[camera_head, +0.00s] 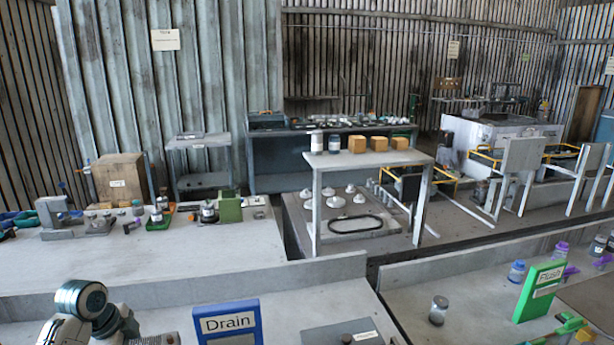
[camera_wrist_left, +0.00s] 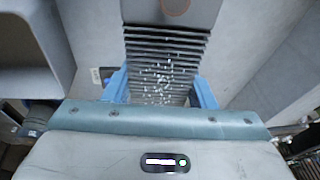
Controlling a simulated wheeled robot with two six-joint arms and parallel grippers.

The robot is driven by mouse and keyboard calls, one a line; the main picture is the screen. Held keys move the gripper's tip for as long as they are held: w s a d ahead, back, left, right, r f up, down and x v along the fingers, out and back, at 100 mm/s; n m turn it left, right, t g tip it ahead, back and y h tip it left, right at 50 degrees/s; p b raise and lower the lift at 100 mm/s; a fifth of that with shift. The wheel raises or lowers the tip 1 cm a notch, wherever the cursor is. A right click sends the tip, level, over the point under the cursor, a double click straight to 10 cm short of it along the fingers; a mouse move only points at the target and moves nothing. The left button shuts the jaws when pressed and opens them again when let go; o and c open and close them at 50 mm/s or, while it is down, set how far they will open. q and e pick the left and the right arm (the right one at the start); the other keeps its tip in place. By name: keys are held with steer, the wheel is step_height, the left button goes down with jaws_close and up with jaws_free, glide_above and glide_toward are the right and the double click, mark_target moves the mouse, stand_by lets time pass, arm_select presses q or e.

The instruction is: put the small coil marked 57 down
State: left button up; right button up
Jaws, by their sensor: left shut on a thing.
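My left gripper (camera_wrist_left: 162,88) has its two blue fingers on either side of a grey, ribbed, finned block (camera_wrist_left: 165,60), which I take to be the small coil. The fingers are shut on it. Pale specks dot its ribs. No mark 57 is readable. In the camera_head view my left arm shows at the lower left, and its fingers are not visible there. A ribbed grey piece (camera_head: 153,340) shows at the bottom edge beside the arm; I cannot tell whether it is the coil. My right gripper is not in view.
A blue Drain sign (camera_head: 227,322) stands right of my left arm, with a grey box (camera_head: 340,333) beyond it. A low grey wall (camera_head: 200,287) runs behind them. A green Flush sign (camera_head: 540,289) and a jar (camera_head: 438,310) stand on the right bench.

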arm_select(q)
step_height(320, 180, up, 5)
steer(key=shift+p, duration=1.2)
step_height(320, 180, down, 7)
steer(key=b, duration=0.4)
steer(key=shift+r, duration=0.15)
steer(key=shift+f+b, duration=0.35)
steer(key=shift+f, duration=0.1)
steer(key=shift+r, duration=0.1)
